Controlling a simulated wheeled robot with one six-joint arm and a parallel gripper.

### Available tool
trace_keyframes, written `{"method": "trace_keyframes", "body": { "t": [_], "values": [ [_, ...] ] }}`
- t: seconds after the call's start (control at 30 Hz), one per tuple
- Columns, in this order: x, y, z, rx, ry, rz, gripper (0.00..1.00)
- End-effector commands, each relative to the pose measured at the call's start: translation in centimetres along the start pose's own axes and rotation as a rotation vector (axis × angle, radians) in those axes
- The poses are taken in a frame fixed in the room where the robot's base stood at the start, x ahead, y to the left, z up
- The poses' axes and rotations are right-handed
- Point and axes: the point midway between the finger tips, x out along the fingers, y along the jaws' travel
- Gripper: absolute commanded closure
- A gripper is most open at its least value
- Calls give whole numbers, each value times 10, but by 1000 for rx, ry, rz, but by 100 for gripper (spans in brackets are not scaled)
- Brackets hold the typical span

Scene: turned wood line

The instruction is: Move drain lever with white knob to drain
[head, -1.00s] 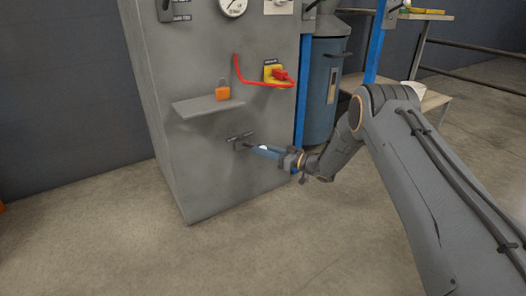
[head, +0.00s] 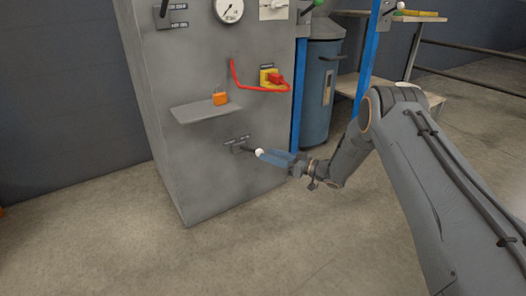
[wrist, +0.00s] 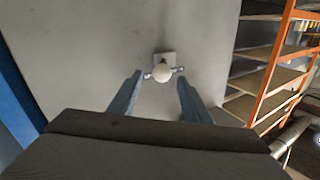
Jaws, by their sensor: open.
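The drain lever's white knob (head: 259,152) stands out from the lower front of the grey cabinet, on a short dark rod below a small label that is too small to read. In the wrist view the white knob (wrist: 162,73) shows with a light plate behind it. My gripper (head: 266,155) is open, its blue fingers pointing at the lever. In the wrist view my gripper (wrist: 157,86) has one finger to each side of the knob's line, with the knob just beyond the tips or level with them; the exact depth is unclear. It grips nothing.
The grey cabinet (head: 190,180) carries a shelf (head: 205,112) with an orange padlock (head: 220,98), a red-and-yellow switch (head: 270,78) and a gauge (head: 229,9) above. A blue post (head: 298,95) and blue drum (head: 320,90) stand to the right. The floor in front is clear.

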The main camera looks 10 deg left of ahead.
Motion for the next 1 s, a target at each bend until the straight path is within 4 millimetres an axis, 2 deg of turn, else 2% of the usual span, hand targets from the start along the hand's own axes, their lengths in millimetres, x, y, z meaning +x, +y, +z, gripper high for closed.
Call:
{"method": "trace_keyframes", "body": {
  "t": [0.1, 0.23, 0.63, 0.77, 1.0],
  "values": [
    [-17, 0, -1, 2, -1, 1, 56],
    [-26, 0, 0, 2, -1, 0, 56],
    [-25, 0, -3, -4, -4, 6, 56],
    [-12, 3, -26, -31, -32, 64, 56],
    [17, 0, -101, -95, -158, 293, 56]
  ]
}}
